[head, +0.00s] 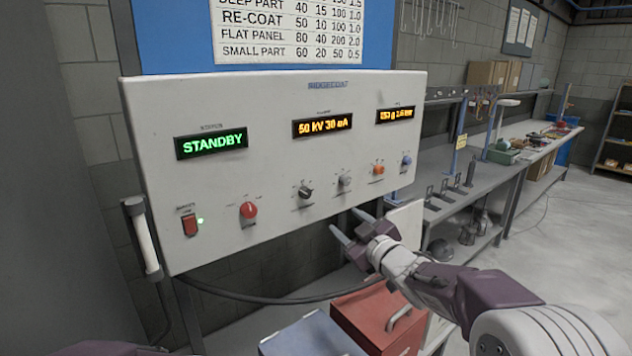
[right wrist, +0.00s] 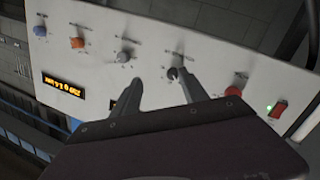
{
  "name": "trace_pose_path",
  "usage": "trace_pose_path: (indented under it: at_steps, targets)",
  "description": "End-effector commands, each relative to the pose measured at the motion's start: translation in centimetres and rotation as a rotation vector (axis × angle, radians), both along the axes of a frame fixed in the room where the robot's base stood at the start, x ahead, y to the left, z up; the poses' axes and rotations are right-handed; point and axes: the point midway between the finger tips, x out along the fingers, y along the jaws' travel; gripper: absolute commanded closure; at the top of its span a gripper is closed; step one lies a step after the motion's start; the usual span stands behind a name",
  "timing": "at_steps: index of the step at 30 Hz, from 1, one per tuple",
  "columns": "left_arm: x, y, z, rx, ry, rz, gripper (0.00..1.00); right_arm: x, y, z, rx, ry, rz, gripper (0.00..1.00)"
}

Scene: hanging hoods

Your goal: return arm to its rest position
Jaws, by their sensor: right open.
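My right gripper (head: 346,225) is open and empty in front of the lower edge of the white control panel (head: 250,105). Its arm comes in from the lower right. In the right wrist view its two fingers (right wrist: 160,92) stand apart, with the panel behind them and a dark knob (right wrist: 172,73) showing close to one fingertip. I cannot tell whether they touch. In the head view the dark knob (head: 305,191) is in plain sight above the fingers. Of my left arm, only a dark part shows at the bottom left edge; its gripper is out of view.
The panel has a green STANDBY display (head: 211,144), a red switch (head: 190,225), a red knob (head: 249,210) and an orange knob (head: 378,169). A red toolbox (head: 375,315) and a blue-grey box (head: 312,335) sit below. A long workbench (head: 480,175) runs at right; floor beyond is clear.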

Motion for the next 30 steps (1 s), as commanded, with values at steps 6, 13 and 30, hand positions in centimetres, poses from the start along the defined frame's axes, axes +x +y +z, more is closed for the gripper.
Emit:
trace_pose_path:
  at_steps: [6, 13, 30]
  targets:
    - [0.0, 0.0, 0.1, 0.000, 0.000, 0.000, 1.00, -8.5, -6.9, -13.6, 0.091, 0.531, -0.345, 0.48]
    - [0.0, 0.0, 0.1, 0.000, 0.000, 0.000, 1.00, -23.8, -9.4, -25.4, 0.152, 1.119, -0.613, 0.48]
    - [0.0, 0.0, 0.1, 0.000, 0.000, 0.000, 1.00, -32.0, -8.8, -28.2, 0.155, 1.436, -0.711, 0.48]
